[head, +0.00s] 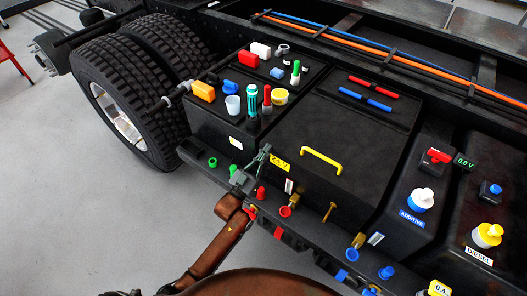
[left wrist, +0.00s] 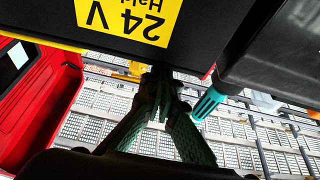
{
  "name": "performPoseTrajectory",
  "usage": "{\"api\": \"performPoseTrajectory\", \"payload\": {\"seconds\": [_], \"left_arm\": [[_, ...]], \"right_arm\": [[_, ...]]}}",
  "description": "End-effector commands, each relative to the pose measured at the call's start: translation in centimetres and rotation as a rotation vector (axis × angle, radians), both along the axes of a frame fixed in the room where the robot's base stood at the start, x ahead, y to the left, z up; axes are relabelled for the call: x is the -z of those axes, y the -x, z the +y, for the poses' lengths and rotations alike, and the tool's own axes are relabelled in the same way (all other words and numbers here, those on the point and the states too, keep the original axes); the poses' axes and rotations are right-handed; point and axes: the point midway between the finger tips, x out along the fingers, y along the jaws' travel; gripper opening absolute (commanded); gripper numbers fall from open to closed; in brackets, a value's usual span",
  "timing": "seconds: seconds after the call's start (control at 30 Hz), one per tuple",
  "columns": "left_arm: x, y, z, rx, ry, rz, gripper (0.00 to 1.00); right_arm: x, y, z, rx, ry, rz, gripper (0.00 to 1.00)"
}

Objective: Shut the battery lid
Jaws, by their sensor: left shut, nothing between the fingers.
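The battery box is black, with a broad dark lid (head: 345,125) and a yellow handle (head: 321,160) near its front in the head view. I cannot tell from this angle whether the lid is fully seated. A yellow 24 V label (head: 280,162) is beside its left front corner, and it shows large and upside down in the left wrist view (left wrist: 129,17). My left gripper (head: 264,153) is shut and empty close to that corner. In the left wrist view its fingertips (left wrist: 160,75) meet just below the dark labelled panel; contact is unclear. My right gripper is out of view.
Several bottles, tools and blocks, including a teal screwdriver (head: 252,99), stand on the dark top left of the lid. Red and blue bars (head: 373,87) lie behind the handle. Additive (head: 421,200) and diesel (head: 487,236) caps are at right. Dual tyres (head: 130,85) stand at left.

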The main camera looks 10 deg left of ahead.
Motion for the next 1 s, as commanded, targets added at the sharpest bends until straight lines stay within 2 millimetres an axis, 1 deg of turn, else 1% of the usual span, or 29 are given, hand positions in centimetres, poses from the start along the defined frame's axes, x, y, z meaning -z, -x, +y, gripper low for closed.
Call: {"api": "performPoseTrajectory", "payload": {"seconds": [0.03, 0.27, 0.37, 0.47, 0.57, 0.7, 0.73, 0.77, 0.8, 1.0], "left_arm": [[1.5, 0.0, 0.0, 0.0, -0.007, 0.029, 0.0], [1.7, 0.1, 0.0, -0.001, -0.008, 0.036, 0.0], [1.4, 0.1, 0.0, 0.0, -0.008, 0.035, 0.0], [0.5, 0.1, 0.0, 0.0, -0.007, 0.031, 0.0], [-1.2, 0.1, -0.1, 0.0, -0.006, 0.025, 0.0], [-4.3, 0.2, -0.2, 0.003, -0.002, 0.008, 0.0], [-4.4, 0.4, -0.1, 0.001, -0.003, 0.008, 0.0], [-3.3, 1.3, 0.4, 0.0, -0.004, 0.011, 0.0], [-2.8, 2.2, 0.8, 0.0, -0.004, 0.011, 0.0], [-1.5, 5.9, 2.3, 0.002, -0.002, 0.008, 0.0]], "right_arm": [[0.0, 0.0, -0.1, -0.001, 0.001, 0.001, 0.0], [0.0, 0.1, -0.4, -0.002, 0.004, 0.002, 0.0], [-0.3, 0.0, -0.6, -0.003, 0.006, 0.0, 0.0], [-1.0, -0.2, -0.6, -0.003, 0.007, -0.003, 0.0], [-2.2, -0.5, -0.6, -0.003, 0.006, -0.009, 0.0], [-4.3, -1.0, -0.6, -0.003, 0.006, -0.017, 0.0], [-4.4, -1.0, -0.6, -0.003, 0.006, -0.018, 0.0], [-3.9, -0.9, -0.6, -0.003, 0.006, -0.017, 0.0], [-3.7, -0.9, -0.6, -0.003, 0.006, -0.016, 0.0], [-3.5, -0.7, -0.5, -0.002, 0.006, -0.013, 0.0]]}}
